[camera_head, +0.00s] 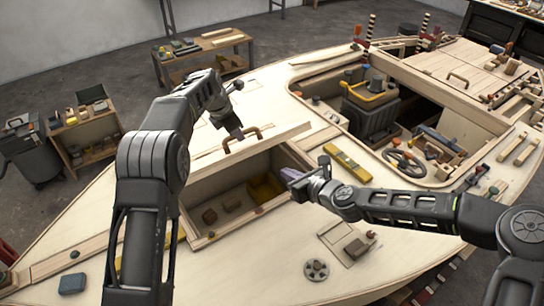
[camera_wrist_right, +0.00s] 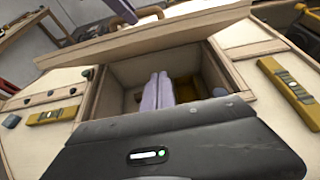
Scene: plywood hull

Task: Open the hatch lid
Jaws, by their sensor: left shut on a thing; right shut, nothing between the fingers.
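The hatch lid (camera_head: 284,131) is a pale plywood panel with a brown handle (camera_head: 256,134). It stands raised and tilted above an open compartment (camera_head: 197,243) in the deck. My left gripper (camera_head: 236,132) is shut on the handle, partly hidden by its own wrist. My right gripper (camera_head: 288,174) is shut and empty over the right part of the compartment, below the lid's edge. In the right wrist view, its lavender fingers (camera_wrist_right: 159,90) point into the opening, and the lid (camera_wrist_right: 150,40) spans the far side.
Small brown blocks (camera_head: 209,216) and a yellow bin (camera_head: 265,187) lie inside the compartment. A yellow level (camera_head: 347,167) lies on deck to the right. A cockpit opening with a steering wheel (camera_head: 404,163) is further right. A round disc (camera_head: 316,269) lies on the front deck.

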